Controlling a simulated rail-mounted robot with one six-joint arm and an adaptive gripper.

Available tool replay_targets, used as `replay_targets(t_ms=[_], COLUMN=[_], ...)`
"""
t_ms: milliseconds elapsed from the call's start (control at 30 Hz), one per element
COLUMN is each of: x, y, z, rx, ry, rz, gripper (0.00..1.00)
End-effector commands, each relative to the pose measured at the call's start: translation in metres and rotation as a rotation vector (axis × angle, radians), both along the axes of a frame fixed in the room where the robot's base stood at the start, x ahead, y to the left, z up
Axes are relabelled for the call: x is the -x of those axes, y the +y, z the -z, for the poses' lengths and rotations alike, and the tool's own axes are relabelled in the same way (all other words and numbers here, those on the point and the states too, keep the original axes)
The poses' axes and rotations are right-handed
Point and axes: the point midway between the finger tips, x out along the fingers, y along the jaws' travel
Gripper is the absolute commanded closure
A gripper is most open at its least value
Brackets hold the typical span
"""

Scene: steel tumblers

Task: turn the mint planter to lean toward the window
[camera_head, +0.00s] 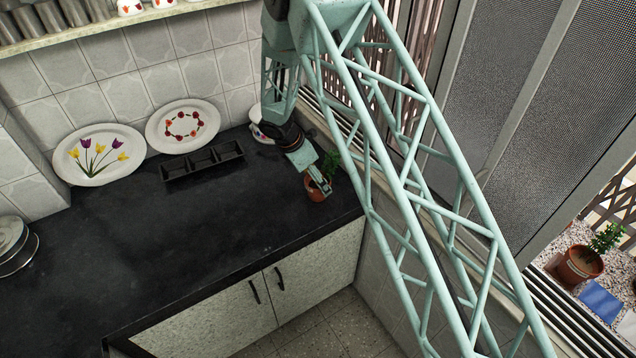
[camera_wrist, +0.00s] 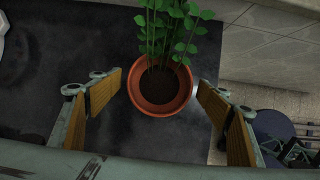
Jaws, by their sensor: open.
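The mint planter is a small terracotta pot (camera_head: 316,192) with a green plant, on the black counter near its right end by the window. In the wrist view the pot (camera_wrist: 160,108) shows dark soil, and the green stems (camera_wrist: 165,35) lean toward the top of the picture. My gripper (camera_wrist: 160,95) is open, with one wood-coloured finger on each side of the pot. Gaps show between the fingers and the pot, the right one small. In the head view my gripper (camera_head: 321,186) is at the pot and hides part of it and of the plant.
A black divided tray (camera_head: 203,163) and decorated plates (camera_head: 98,155) stand by the tiled wall. Another plate (camera_head: 262,128) is partly behind my arm. The counter (camera_head: 200,240) is clear in front. A second potted plant (camera_head: 580,265) is outside the window (camera_head: 560,110).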

Motion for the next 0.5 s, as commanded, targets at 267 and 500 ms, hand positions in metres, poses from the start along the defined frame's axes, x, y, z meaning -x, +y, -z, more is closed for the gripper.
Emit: replay_targets(t_ms=[267,500], x=[0.007,0.013], y=[0.011,0.021], z=[-0.032,-0.060], rx=[-0.001,0.000], ry=[-0.002,-0.002], rz=[-0.001,-0.001], gripper=[0.30,0.30])
